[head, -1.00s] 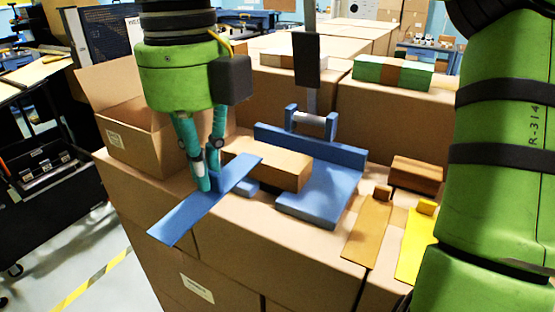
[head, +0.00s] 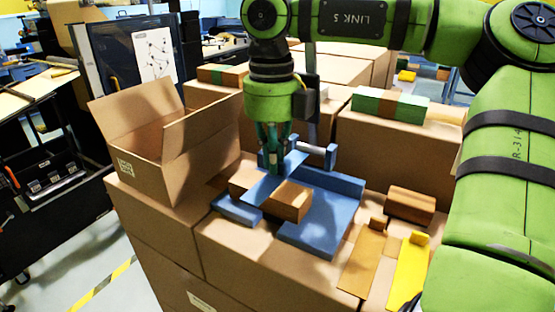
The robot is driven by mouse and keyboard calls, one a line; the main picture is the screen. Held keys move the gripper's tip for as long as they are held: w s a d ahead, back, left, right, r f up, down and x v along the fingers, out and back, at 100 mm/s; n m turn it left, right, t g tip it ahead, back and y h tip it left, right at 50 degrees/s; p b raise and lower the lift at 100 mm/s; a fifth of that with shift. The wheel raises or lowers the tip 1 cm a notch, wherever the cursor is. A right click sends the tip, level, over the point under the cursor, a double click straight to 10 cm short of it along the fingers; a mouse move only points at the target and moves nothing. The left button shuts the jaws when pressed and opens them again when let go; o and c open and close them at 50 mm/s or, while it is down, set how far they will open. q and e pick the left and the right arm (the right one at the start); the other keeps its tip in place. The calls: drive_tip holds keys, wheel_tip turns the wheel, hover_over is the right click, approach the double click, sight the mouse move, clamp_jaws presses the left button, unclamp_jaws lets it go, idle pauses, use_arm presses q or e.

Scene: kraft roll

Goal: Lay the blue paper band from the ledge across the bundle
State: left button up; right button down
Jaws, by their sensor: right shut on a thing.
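My right gripper (head: 272,170) points down and is shut on the blue paper band (head: 262,188). The band runs slantwise across the brown bundle (head: 292,203), between its two visible ends. I cannot tell whether the band touches the bundle's top or is just above it. The bundle sits against the blue L-shaped holder (head: 322,222), which has a raised back wall. My left gripper is not in view.
A brown band (head: 362,262) and a yellow band (head: 408,272) lie at the front right, near a brown block (head: 410,205). A roller on blue posts (head: 312,150) stands behind. An open cardboard box (head: 150,150) is at left. A green-wrapped bundle (head: 385,104) sits on back boxes.

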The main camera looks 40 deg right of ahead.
drive_tip(key=f+p, duration=0.1)
drive_tip(key=d+f+p, duration=0.1)
drive_tip(key=f, duration=0.1)
drive_tip(key=shift+w+d+f, duration=0.1)
drive_tip(key=shift+f, duration=0.2)
drive_tip(key=shift+f+b, duration=0.2)
drive_tip(key=shift+b, duration=0.1)
drive_tip(key=c, duration=1.4)
unclamp_jaws()
drive_tip(key=shift+o, duration=0.2)
